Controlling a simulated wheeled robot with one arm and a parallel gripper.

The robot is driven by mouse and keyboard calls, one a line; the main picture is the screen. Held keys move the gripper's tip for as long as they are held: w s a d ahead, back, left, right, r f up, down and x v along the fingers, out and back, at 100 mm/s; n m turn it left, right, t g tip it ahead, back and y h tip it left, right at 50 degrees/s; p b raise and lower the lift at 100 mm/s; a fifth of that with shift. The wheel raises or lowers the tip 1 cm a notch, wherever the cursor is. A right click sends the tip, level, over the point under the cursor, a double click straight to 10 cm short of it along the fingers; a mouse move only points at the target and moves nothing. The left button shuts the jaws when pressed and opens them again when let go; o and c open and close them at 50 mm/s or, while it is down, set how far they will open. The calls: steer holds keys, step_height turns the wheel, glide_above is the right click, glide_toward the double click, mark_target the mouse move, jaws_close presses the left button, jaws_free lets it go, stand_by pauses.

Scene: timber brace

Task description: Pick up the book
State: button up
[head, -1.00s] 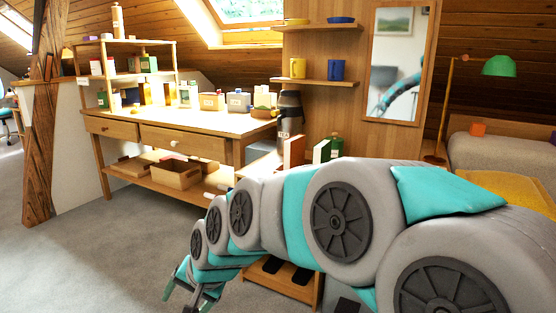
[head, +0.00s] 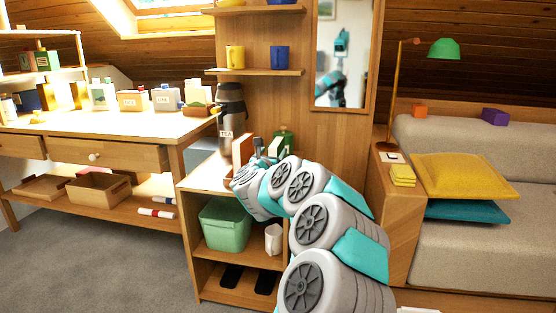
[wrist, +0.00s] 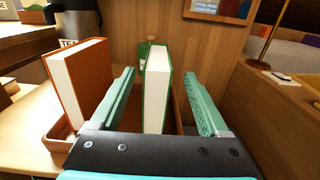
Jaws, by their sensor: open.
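Two books stand upright on the small shelf unit's top. In the wrist view, the green book (wrist: 157,90) stands between the two spread fingers of my gripper (wrist: 160,100), with gaps on both sides. The orange book (wrist: 80,88) stands to the left, outside the left finger. My gripper is open and holds nothing.
A dark flask (head: 231,118) marked TEA stands left of the books.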

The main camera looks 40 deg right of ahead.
steer(key=shift+x, duration=1)
steer(key=shift+w+d, duration=0.3)
steer(key=shift+w, duration=0.05)
steer(key=shift+w+d+p, duration=0.35)
steer(key=shift+d+p, duration=0.1)
steer(key=shift+f+p+x, duration=0.2)
steer(key=shift+p+x, duration=0.1)
steer(key=shift+x, duration=1.65)
steer(key=shift+w+a, duration=0.1)
jaws_close()
